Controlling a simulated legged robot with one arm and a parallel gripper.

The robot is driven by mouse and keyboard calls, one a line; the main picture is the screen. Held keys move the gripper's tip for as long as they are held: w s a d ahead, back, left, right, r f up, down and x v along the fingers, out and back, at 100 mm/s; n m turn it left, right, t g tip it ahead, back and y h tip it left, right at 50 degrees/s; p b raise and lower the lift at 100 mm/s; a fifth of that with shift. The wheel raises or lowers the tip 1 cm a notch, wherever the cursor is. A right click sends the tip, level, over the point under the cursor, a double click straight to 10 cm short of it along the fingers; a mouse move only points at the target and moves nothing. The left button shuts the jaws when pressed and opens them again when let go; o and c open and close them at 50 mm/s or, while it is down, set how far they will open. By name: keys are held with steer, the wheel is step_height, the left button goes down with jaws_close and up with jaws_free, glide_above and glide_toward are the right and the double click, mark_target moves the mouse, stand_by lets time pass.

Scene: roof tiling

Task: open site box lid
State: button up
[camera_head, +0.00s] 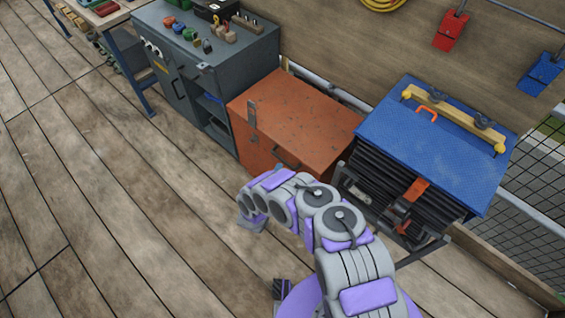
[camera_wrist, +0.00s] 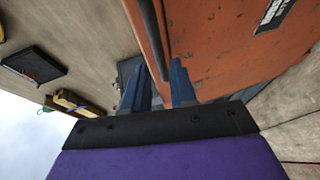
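The orange-red site box (camera_head: 295,115) stands on the deck with its lid (camera_head: 305,105) down. The box's orange surface (camera_wrist: 225,45) fills the upper right there. A dark bar (camera_wrist: 151,38) runs toward the gap; I cannot tell whether the fingers touch it.
A grey cabinet (camera_head: 185,85) with tools on top stands left of the box. The plank deck (camera_head: 100,190) at left is clear. A plywood wall (camera_head: 330,40) is behind.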

mark_target(283, 160)
steer(key=b+x, duration=0.1)
steer(key=x, duration=0.5)
steer(key=shift+w+d+b, duration=0.1)
steer(key=shift+w+b, duration=0.25)
steer(key=shift+w, duration=0.05)
steer(key=shift+c, duration=0.2)
jaws_close()
steer(key=shift+f, duration=0.1)
